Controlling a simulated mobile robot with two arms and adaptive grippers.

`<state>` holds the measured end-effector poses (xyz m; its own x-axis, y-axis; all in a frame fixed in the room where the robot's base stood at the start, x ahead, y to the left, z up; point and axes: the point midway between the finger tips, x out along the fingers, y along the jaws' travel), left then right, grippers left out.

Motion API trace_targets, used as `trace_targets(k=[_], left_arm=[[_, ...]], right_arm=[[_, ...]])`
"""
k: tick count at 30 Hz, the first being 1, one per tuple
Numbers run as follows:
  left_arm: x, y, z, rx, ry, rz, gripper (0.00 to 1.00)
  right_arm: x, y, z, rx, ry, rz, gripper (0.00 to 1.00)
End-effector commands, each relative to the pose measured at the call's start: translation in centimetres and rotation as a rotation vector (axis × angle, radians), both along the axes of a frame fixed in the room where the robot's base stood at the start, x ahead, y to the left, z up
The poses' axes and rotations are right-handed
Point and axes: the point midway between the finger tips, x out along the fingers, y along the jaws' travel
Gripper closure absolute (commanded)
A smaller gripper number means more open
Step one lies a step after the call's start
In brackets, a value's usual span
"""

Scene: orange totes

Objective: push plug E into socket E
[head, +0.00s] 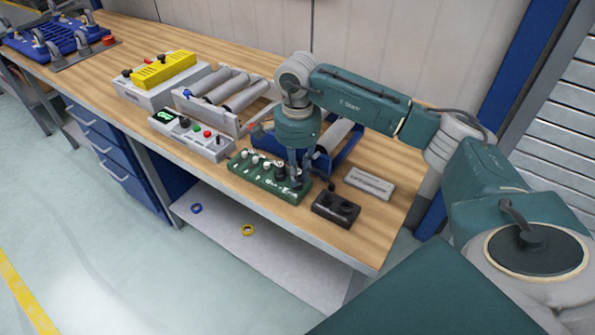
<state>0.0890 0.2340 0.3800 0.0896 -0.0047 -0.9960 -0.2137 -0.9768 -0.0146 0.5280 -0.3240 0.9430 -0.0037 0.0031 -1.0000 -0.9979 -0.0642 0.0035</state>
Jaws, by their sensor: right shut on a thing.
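A green socket block (242,166) lies on the wooden workbench near its front edge. Several pale round sockets or plugs run along its top, with white markings too small to read. My right gripper (299,178) points down at the right end of this block. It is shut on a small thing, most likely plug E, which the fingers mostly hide. I cannot tell whether the plug touches socket E or is in it; that end of the block is partly covered. My left gripper is not in view.
A control box with buttons (192,135) stands to the left. Rollers (228,90) and a yellow-topped box (163,70) are behind. The bench's front right corner is clear.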

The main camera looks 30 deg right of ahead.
Motion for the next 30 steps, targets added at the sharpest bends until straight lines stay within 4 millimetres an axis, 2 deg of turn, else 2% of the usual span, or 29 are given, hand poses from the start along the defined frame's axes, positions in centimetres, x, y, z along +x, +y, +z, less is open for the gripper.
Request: trace_targets(k=[10, 11, 14, 23, 26, 30], left_arm=[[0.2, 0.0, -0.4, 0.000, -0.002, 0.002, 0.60], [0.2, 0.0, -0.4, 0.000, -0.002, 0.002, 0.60], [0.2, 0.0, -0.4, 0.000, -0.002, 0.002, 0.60], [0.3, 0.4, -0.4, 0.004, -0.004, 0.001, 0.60], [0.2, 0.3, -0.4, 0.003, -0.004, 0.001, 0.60], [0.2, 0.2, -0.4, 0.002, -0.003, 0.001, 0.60]], right_arm=[[0.0, 0.0, -0.5, 0.000, 0.000, 0.000, 1.00], [0.0, 0.0, -0.4, 0.000, -0.001, 0.000, 0.79], [0.0, 0.0, -0.4, 0.000, 0.000, 0.000, 0.61], [0.0, 0.0, -0.3, 0.000, 0.000, 0.000, 0.61], [0.1, 0.0, 0.5, 0.000, -0.002, 0.000, 0.61], [0.2, 0.0, 2.8, -0.001, -0.006, 0.000, 0.61]])
